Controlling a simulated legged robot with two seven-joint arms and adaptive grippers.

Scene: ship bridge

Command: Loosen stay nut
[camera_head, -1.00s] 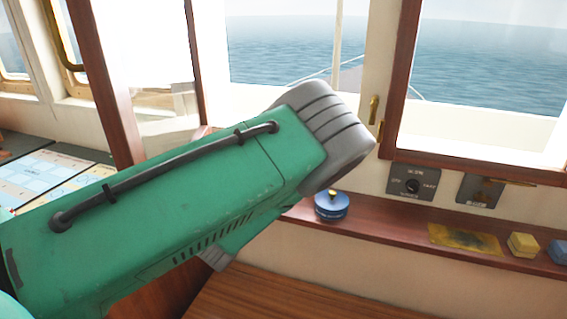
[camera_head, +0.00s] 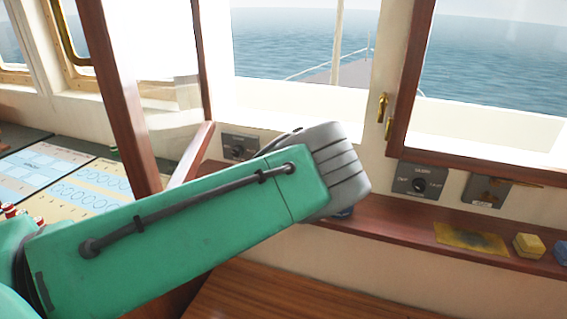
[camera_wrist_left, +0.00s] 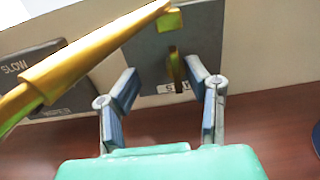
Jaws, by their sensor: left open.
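In the left wrist view, my left gripper (camera_wrist_left: 162,76) is open, its two fingers pointing at a grey plate (camera_wrist_left: 148,50) on the wall. A small upright brass piece (camera_wrist_left: 176,68) on the plate shows between the fingertips; I cannot tell whether it is the stay nut. The fingers do not visibly grip it. A brass bar (camera_wrist_left: 90,58) crosses diagonally in front, at upper left, close to the left finger. A brass block (camera_wrist_left: 170,20) sits higher on the plate. In the head view, my teal left arm hides the gripper and this plate. My right gripper is out of view.
A wiper switch plate (camera_wrist_left: 35,75) is left of the fingers, and a wooden ledge (camera_wrist_left: 280,120) lies below. In the head view, a yellow block (camera_head: 528,245) and a yellow cloth (camera_head: 470,238) lie on the right ledge. A chart table (camera_head: 75,185) is at left.

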